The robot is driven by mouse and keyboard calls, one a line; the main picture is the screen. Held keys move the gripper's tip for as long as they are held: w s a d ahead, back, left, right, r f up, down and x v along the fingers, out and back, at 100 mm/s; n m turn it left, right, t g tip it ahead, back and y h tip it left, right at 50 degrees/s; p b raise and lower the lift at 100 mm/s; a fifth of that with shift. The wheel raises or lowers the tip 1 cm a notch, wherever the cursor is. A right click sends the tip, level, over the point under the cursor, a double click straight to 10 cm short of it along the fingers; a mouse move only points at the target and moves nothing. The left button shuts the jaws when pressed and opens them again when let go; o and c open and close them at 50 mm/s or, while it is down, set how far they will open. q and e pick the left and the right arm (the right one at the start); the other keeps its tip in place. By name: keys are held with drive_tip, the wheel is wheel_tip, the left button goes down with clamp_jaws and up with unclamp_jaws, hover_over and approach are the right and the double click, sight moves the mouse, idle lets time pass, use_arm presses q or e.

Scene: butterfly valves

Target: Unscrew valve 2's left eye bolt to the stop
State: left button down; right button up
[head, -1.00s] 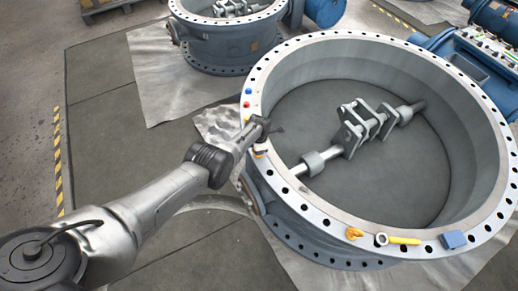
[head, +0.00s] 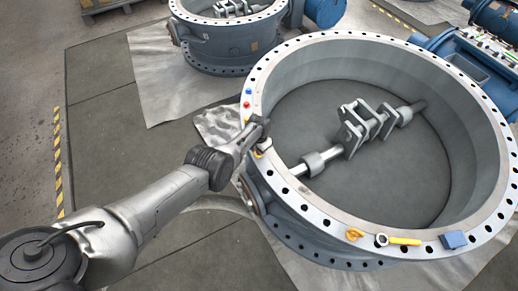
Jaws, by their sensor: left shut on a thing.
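A large open valve body (head: 300,185) with a pale, holed flange fills the right of the head view. My left gripper (head: 263,140) is at the flange's left side, shut. A small yellow piece (head: 258,154), seemingly the left eye bolt, shows right at its fingers. The gripper and wrist cover most of it, so its thread and how far it stands out are hidden. Another yellow eye bolt (head: 354,234) is on the near part of the flange. Which valve number this is cannot be read. My right gripper is not in view.
On the near flange are a metal ring (head: 381,240), a yellow-handled tool (head: 405,241) and a blue block (head: 453,240). Small red (head: 247,104) and blue (head: 248,92) pieces sit beyond my gripper. A second valve (head: 225,40) stands behind. Floor at left is clear.

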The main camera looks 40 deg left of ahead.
use_arm(q)
drive_tip(key=shift+r, duration=0.15)
drive_tip(key=c, duration=1.1)
unclamp_jaws()
drive_tip(key=shift+r+p, duration=0.35)
drive_tip(key=shift+p, duration=0.1)
wheel_tip(320, 180, up, 11)
drive_tip(key=p, duration=0.8)
drive_tip(key=shift+f, duration=0.15)
drive_tip(key=shift+r+p, duration=0.55)
drive_tip(key=shift+r, duration=0.55)
